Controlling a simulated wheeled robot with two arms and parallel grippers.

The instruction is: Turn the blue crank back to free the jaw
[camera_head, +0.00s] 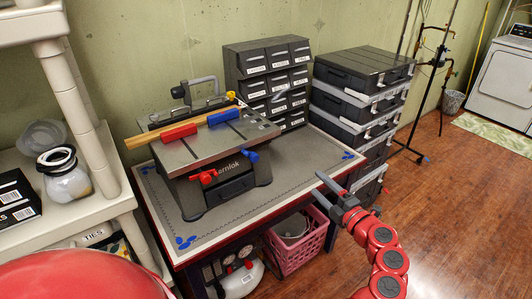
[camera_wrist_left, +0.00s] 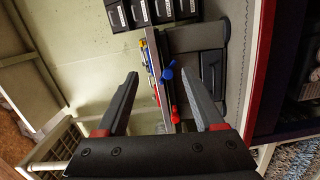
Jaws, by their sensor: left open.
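A small clamping workbench (camera_head: 220,158) with a grey top stands on the table. Its blue crank (camera_head: 250,155) is on the front at the right, and its red crank (camera_head: 203,176) is on the front at the left. A wooden strip (camera_head: 148,137) lies along the gap behind the front jaw (camera_head: 209,143). In the left wrist view the blue crank (camera_wrist_left: 167,74) appears between the fingers, farther away.
Drawer cabinets (camera_head: 268,62) and stacked grey cases (camera_head: 362,72) stand behind and right. A white shelf (camera_head: 115,190) with a jar (camera_head: 66,180) is at the left. A pink basket (camera_head: 297,250) sits below the table (camera_head: 300,176). The table's right part is mostly clear.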

